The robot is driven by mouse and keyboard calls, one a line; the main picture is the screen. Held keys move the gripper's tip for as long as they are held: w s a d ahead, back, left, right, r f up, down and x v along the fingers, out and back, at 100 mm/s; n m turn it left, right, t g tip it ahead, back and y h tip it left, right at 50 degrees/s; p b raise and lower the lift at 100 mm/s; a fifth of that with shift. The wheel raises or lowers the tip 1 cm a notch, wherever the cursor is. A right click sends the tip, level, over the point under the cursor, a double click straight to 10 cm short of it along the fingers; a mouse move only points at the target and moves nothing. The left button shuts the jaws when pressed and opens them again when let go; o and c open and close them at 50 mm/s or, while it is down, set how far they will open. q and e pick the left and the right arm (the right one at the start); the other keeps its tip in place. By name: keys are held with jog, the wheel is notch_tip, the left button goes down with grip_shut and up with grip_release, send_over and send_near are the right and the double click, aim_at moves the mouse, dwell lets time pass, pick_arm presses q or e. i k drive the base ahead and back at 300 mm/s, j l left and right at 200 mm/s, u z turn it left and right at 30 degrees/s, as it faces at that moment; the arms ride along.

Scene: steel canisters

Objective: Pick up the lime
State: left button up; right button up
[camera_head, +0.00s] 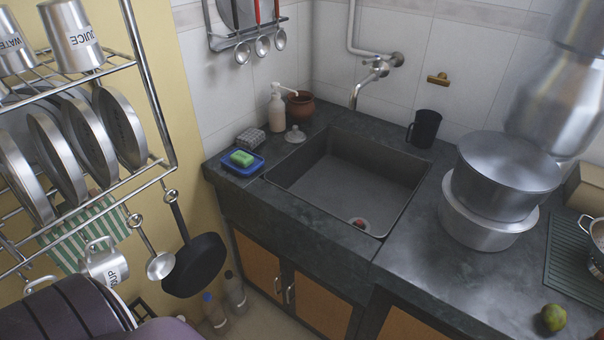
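A lime (553,317), green with a yellowish-brown patch, lies on the dark stone counter (440,270) at the lower right of the head view, near the picture's bottom edge. Nothing touches it.
Large steel pots (500,185) stand stacked behind the lime, left of a ribbed dark green mat (575,262). A sink (350,180) is set in the counter. A metal rack (150,90) with plates and cups fills the left. The counter left of the lime is clear.

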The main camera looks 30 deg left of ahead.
aim_at(554, 317)
jog(key=u, duration=0.75)
jog(key=z, duration=1.5)
